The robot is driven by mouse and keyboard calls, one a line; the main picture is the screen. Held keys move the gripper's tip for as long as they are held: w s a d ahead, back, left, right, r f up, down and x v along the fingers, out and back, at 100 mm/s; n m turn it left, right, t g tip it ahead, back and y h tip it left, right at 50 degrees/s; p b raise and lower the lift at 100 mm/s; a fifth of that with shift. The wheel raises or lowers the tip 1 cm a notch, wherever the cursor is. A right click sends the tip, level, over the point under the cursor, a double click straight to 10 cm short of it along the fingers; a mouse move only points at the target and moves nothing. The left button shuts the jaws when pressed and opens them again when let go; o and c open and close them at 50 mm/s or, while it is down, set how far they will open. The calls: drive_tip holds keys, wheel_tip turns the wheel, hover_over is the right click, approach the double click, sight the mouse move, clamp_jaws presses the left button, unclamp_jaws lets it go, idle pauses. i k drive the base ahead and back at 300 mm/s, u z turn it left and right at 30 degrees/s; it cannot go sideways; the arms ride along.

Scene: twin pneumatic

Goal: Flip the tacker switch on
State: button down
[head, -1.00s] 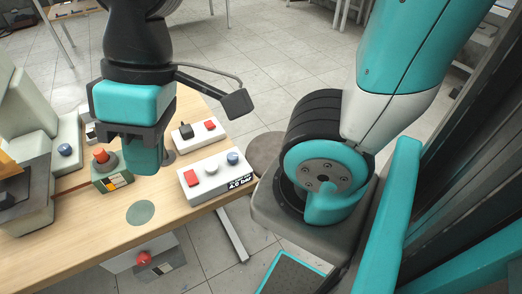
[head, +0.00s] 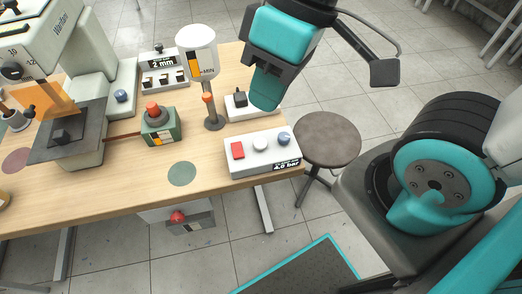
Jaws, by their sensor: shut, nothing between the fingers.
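A small white box (head: 234,114) with a black switch (head: 240,98) stands near the table's right edge in the head view. No label on it is readable, so I cannot tell whether this is the tacker switch or which way it is set. My gripper (head: 266,104) is shut and empty, pointing down.
A green box with a red button (head: 152,108) and a grey-green machine (head: 105,70) are further left. A round stool (head: 327,139) stands right of the table.

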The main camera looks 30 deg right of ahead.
sight(237, 148)
drive_tip(key=k, duration=1.35)
drive_tip(key=u, duration=0.1)
drive_tip(key=i, duration=0.95)
